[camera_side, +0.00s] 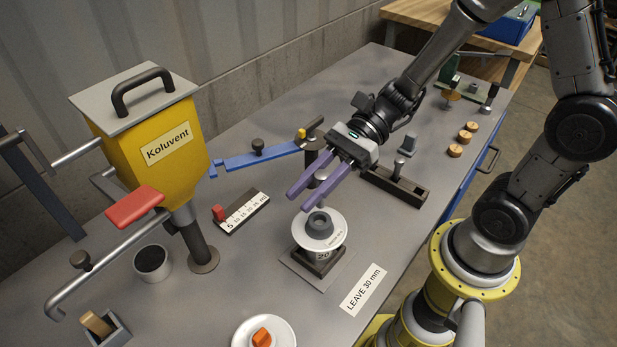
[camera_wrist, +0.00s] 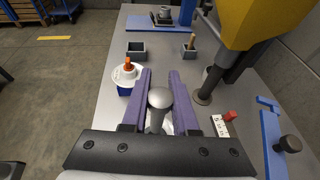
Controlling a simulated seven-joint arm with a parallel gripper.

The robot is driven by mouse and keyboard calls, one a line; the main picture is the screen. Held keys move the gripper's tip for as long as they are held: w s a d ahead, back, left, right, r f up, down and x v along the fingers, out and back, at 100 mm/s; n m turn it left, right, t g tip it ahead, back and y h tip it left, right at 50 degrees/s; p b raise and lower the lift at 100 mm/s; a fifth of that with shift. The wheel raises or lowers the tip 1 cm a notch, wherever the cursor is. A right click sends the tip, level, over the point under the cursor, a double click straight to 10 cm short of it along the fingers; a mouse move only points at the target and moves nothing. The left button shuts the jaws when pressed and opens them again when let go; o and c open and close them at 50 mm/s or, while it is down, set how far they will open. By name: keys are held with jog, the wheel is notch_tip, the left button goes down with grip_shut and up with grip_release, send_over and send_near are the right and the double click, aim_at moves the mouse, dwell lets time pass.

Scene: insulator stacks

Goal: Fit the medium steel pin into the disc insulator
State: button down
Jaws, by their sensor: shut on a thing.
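My gripper (camera_side: 301,202) has its two purple fingers shut on a steel pin, whose rounded head (camera_wrist: 160,98) shows between the fingers in the wrist view. In the side view only a bit of the pin shows between the fingers. The disc insulator (camera_side: 336,237), a white disc with a grey raised collar in its middle, stands on a dark square block on a grey plate. The gripper and pin are above the insulator, apart from it as far as I can tell. In the wrist view the insulator is mostly hidden behind the pin and fingers.
A yellow Koluvent dispenser (camera_side: 150,125) with a red lever stands at left. A marked scale (camera_side: 241,213) and blue clamp bar (camera_side: 262,156) lie behind. A dark pin rack (camera_side: 394,192) is at right. A white disc with an orange piece (camera_side: 262,337) is in front, near the "LEAVE 30 mm" label (camera_side: 363,289).

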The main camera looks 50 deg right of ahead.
jog(key=shift+f, duration=1.3)
jog(key=shift+f, duration=1.9)
dwell(0.4)
jog(key=c, duration=0.6)
grip_release()
jog(key=v, duration=1.3)
jog(key=shift+d, duration=0.4)
jog(key=shift+r, duration=0.1)
